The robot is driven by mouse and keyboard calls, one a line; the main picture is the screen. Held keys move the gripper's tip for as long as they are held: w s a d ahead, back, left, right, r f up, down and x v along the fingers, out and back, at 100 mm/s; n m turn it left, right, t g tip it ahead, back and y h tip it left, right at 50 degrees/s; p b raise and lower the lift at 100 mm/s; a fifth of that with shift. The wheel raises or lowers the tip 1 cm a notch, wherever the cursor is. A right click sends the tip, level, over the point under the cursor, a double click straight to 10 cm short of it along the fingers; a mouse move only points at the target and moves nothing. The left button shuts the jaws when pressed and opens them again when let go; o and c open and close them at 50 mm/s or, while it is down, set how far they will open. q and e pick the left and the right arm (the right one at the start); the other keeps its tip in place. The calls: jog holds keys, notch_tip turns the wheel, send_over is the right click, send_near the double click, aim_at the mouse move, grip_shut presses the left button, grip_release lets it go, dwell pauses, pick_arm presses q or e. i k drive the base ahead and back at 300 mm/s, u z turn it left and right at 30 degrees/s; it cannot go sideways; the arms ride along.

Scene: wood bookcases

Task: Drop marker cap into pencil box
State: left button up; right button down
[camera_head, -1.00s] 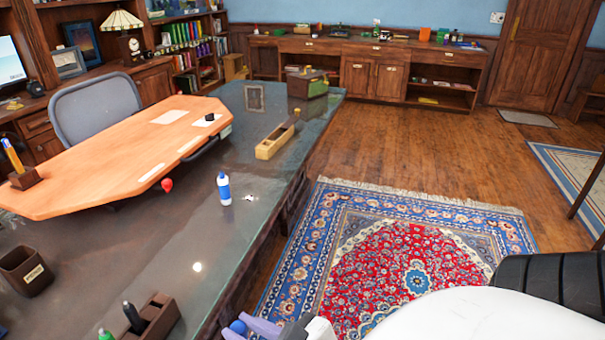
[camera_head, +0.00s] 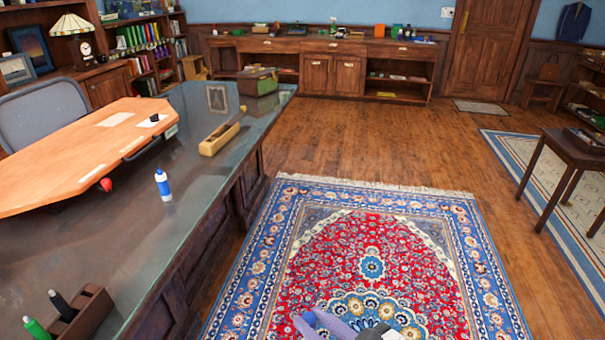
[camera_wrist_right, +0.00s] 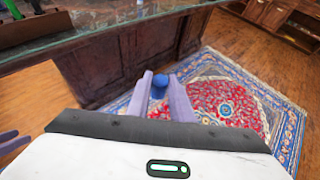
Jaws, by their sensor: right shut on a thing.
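My right gripper (camera_head: 312,322) is at the bottom of the head view, with purple fingers shut on a small blue marker cap (camera_head: 308,318). The right wrist view shows the blue cap (camera_wrist_right: 160,84) between the two fingertips, held in the air beside the dark desk, above the rug. A long light-wood box (camera_head: 220,138), which looks like the pencil box, lies on the desk's far right part, well away from the gripper. Its inside is hard to make out. A purple finger at the left edge of the right wrist view looks like part of my left gripper (camera_wrist_right: 10,142); its opening is hidden.
The dark desk (camera_head: 120,240) fills the left.

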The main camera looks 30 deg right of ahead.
aim_at(228, 135)
jog(key=z, duration=1.4)
jog(key=i, duration=3.05)
jog(key=u, duration=2.85)
jog(key=i, duration=0.45)
jog(key=z, duration=0.05)
